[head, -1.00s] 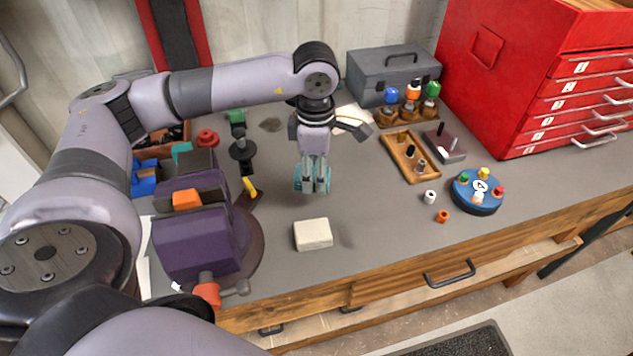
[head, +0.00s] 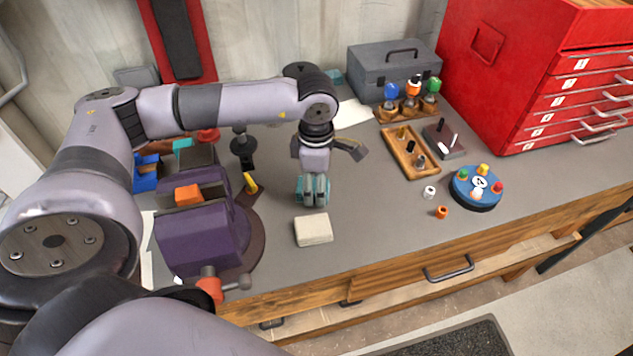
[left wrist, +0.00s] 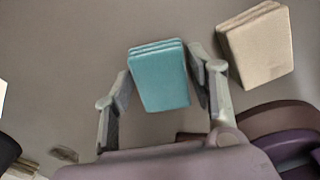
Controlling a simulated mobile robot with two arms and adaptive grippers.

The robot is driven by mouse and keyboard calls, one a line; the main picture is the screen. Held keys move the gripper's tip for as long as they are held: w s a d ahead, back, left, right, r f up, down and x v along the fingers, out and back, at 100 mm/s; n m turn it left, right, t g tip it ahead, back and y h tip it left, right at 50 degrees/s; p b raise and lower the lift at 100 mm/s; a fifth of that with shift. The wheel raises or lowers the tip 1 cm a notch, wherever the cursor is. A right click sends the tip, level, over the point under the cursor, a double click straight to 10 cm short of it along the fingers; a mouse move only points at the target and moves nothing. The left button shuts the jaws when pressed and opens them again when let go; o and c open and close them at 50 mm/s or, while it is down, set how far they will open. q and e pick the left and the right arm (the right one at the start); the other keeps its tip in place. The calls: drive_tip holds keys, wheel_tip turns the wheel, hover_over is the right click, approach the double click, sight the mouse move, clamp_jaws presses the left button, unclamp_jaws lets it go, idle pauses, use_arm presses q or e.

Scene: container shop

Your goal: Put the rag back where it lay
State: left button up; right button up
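A teal folded rag (left wrist: 160,78) sits between the two fingers of my left gripper (left wrist: 163,80) in the left wrist view. It also shows between the fingers in the head view (head: 314,190), partly hidden by them. The beige block also shows at the upper right of the left wrist view (left wrist: 258,42). I cannot tell whether the rag touches the bench. My right gripper is not in view.
A purple vise (head: 200,240) stands left of the gripper. To the right are a wooden tray (head: 409,155), a blue round dial (head: 476,189), a white ring (head: 429,192) and an orange nut (head: 441,212). A grey toolbox (head: 392,72) stands behind. Bench between is clear.

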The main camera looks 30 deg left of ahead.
use_arm(q)
drive_tip(key=shift+o, duration=1.3)
drive_tip(key=shift+r, duration=0.1)
drive_tip(key=shift+r, duration=0.2)
wheel_tip(320, 180, up, 12)
drive_tip(key=b, duration=0.3)
drive_tip(key=shift+s+f, duration=0.1)
drive_tip(key=shift+f, duration=0.05)
